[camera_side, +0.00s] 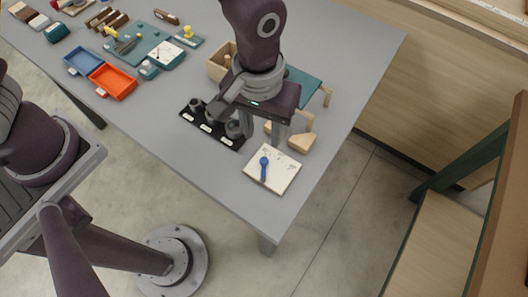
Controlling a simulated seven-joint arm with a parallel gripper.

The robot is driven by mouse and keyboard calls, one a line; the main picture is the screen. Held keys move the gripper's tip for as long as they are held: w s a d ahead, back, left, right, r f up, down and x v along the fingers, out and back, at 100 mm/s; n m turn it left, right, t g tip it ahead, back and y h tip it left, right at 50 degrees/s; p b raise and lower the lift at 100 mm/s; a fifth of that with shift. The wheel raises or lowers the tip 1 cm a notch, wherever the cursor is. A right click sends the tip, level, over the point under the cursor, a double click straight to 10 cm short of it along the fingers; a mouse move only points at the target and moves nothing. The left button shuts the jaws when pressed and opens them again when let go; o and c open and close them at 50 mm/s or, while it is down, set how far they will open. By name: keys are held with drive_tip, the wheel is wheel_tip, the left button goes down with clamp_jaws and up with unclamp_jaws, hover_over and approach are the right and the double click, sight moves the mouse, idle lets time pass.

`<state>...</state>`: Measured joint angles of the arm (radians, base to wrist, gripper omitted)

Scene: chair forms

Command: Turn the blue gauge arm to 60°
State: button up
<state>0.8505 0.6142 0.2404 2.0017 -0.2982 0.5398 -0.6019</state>
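The blue gauge arm (263,169) lies on a pale square gauge board (283,178) near the front right edge of the grey table. The arm has a round blue head at the top and its narrow end points down in the picture. Markings run along the board's upper part, too small to read. My gripper (262,140) points down just above and behind the board, with two fingers apart. Nothing is visible between the fingers. It does not touch the blue arm as far as I can see.
Wooden pieces (301,142) lie right beside my gripper. A black tray (211,128) with dark round items is to its left. A wooden box (219,66) and a teal-topped piece (303,85) stand behind. Orange (113,82) and blue trays (85,61) lie at far left. The table's front-left surface is clear.

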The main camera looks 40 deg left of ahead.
sight(264, 160)
drive_tip(key=f, duration=0.8)
drive_tip(key=shift+s+d+f, duration=0.15)
drive_tip(key=shift+d+f, duration=0.15)
drive_tip(key=shift+f, duration=0.1)
clamp_jaws()
